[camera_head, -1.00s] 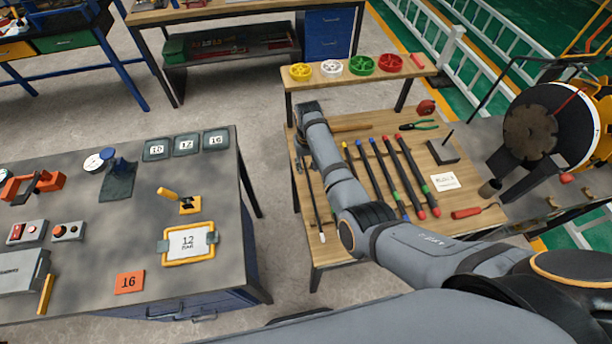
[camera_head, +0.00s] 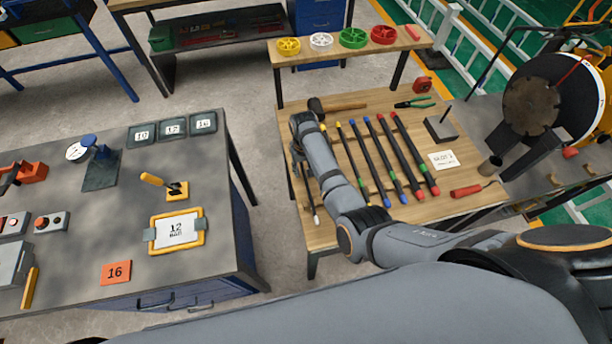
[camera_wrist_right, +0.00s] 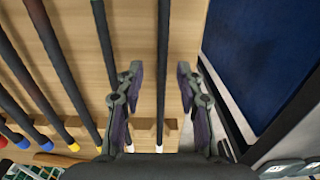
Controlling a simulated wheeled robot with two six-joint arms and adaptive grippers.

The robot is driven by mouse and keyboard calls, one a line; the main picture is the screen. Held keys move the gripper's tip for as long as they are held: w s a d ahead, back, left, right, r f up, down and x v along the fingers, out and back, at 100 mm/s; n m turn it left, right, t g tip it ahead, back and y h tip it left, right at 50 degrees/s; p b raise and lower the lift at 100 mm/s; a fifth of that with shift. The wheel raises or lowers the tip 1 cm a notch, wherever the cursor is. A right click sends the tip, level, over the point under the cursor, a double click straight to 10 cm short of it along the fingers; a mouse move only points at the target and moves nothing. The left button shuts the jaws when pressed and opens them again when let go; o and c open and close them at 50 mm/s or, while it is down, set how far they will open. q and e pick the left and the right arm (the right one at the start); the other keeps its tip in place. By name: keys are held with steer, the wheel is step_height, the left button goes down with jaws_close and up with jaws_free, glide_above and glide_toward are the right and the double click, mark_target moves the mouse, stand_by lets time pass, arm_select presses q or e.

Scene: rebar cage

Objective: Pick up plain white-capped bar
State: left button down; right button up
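The plain bar (camera_wrist_right: 162,60) is a thin dark rod at the left end of the row on the wooden table. Its white-capped near end (camera_head: 316,218) shows in the head view; the arm covers much of the rest. My right gripper (camera_wrist_right: 158,75) is open in the wrist view, with one finger on each side of this bar. In the head view the right gripper is mostly hidden behind my arm. My left gripper is not in view.
Several bars with yellow, blue and red ends (camera_head: 385,160) lie close beside it on the wooden table (camera_head: 462,205). A hammer (camera_head: 340,105) lies behind them. The grey bench (camera_head: 120,215) stands to the left, across a floor gap.

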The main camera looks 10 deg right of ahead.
steer(key=shift+w+f, duration=0.1)
steer(key=shift+w, duration=0.15)
steer(key=shift+a, duration=0.1)
steer(key=shift+s, duration=0.15)
steer(key=shift+c, duration=0.9)
steer(key=shift+s+r, duration=0.15)
steer(key=shift+r, duration=0.1)
steer(key=shift+c, duration=1.2)
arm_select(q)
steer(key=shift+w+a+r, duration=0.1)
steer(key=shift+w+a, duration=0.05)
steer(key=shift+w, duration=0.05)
arm_select(e)
jaws_close()
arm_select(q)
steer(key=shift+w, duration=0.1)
